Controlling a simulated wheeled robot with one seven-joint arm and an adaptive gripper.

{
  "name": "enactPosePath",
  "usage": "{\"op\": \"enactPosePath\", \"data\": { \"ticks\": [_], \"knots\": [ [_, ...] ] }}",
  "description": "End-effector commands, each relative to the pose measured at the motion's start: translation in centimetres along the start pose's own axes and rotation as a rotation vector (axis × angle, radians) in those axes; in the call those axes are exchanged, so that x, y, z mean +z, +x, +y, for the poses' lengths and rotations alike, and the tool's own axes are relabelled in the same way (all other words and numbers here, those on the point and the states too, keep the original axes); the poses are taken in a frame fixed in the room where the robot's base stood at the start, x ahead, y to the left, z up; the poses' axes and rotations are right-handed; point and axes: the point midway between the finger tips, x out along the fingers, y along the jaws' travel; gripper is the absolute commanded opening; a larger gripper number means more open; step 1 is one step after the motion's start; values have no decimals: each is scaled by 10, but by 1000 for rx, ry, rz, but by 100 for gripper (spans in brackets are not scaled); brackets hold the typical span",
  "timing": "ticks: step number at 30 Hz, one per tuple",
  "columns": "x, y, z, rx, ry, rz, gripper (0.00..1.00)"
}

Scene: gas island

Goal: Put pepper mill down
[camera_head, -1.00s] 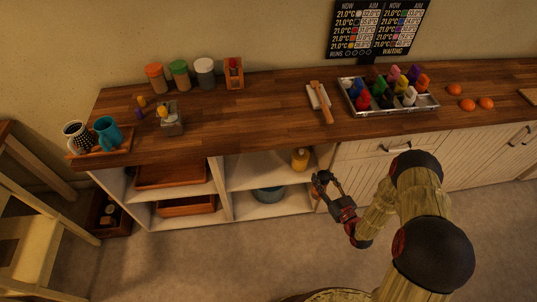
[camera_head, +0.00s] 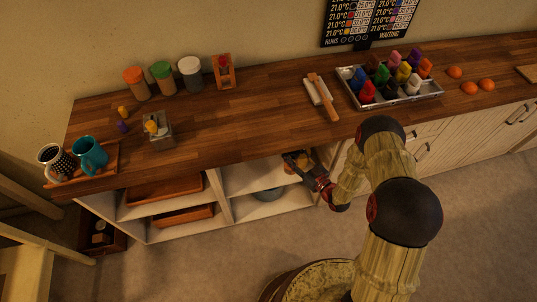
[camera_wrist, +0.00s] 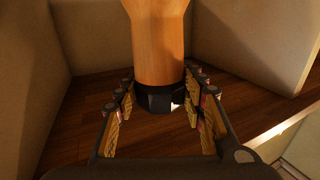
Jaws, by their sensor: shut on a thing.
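The pepper mill (camera_wrist: 158,45) is an orange-brown wooden body with a black end. In the wrist view it stands between the two fingers of my gripper (camera_wrist: 160,103), which is shut on it around the black end. In the head view my gripper (camera_head: 297,160) is inside the upper right opening of the shelf unit (camera_head: 268,177), just below the counter edge. The mill is mostly hidden there by the gripper. I cannot tell whether it touches the shelf.
Pale walls and a dark wooden surface (camera_wrist: 85,100) lie close around the gripper.

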Motion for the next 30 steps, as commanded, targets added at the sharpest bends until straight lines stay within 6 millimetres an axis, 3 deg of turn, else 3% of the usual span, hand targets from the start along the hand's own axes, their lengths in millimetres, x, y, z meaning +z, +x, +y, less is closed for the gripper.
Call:
{"op": "enactPosePath", "data": {
  "ticks": [6, 12, 23, 30],
  "knots": [
    [26, 48, -18, -6, -1, 1, 0],
    [59, 76, -27, -3, 0, 1, 0],
    [81, 96, -33, 0, 0, 1, 0],
    [115, 98, -34, 1, 0, 0, 0]
  ]
}}
